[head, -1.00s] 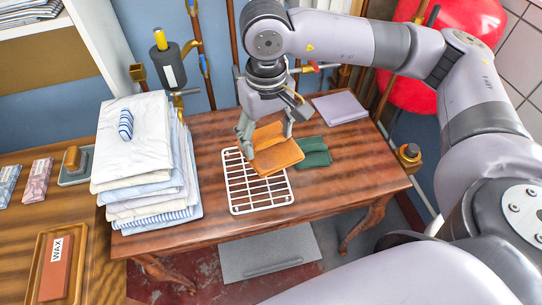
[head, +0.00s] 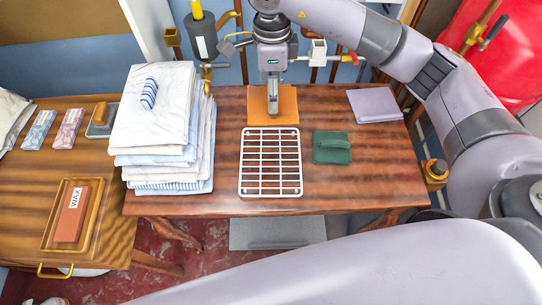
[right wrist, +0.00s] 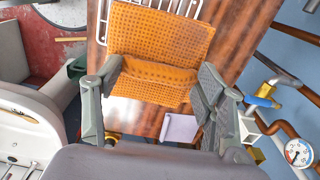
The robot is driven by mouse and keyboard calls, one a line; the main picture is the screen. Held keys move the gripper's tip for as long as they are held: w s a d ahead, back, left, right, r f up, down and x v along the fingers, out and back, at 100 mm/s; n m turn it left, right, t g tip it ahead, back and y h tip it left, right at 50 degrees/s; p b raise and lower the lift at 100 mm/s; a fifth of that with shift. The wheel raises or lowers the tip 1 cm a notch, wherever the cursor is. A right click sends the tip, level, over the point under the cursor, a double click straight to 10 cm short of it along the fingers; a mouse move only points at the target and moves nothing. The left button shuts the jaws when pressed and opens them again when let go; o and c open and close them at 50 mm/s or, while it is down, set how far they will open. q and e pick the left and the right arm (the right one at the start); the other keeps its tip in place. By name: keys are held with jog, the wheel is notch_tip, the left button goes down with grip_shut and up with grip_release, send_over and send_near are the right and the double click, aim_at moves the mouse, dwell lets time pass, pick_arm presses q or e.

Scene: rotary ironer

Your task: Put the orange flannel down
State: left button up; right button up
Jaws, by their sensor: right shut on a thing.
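The orange flannel (head: 287,104) is a flat square at the back of the wooden table, just behind the white wire rack (head: 270,190). My right gripper (head: 272,108) comes down on it from above. In the right wrist view the flannel (right wrist: 160,35) has a raised ridge across its middle, and my right gripper (right wrist: 152,78) is shut on that ridge. The flannel looks level, but I cannot tell whether its underside touches the table. A green flannel (head: 331,141) with a similar ridge lies right of the rack. My left gripper is not in view.
A tall stack of folded linen (head: 150,120) stands left of the rack. A folded lilac cloth (head: 374,106) lies at the table's back right. Pipes and valves (head: 318,50) run behind the table.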

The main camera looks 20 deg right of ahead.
notch_tip(320, 180, down, 4)
jog(key=shift+a+r+m+p, duration=0.15)
jog(key=shift+r+m+p, duration=0.15)
jog(key=shift+p, duration=0.2)
notch_tip(320, 180, down, 16)
jog(key=p, duration=0.3)
jog(key=shift+f, duration=0.15)
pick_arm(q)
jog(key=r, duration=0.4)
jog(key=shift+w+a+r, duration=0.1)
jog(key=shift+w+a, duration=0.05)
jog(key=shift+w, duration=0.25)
pick_arm(e)
jog(key=shift+f, duration=0.15)
jog(key=shift+f, duration=0.1)
jog(key=shift+f, duration=0.1)
jog(key=o, duration=1.1)
jog(key=shift+r, duration=0.2)
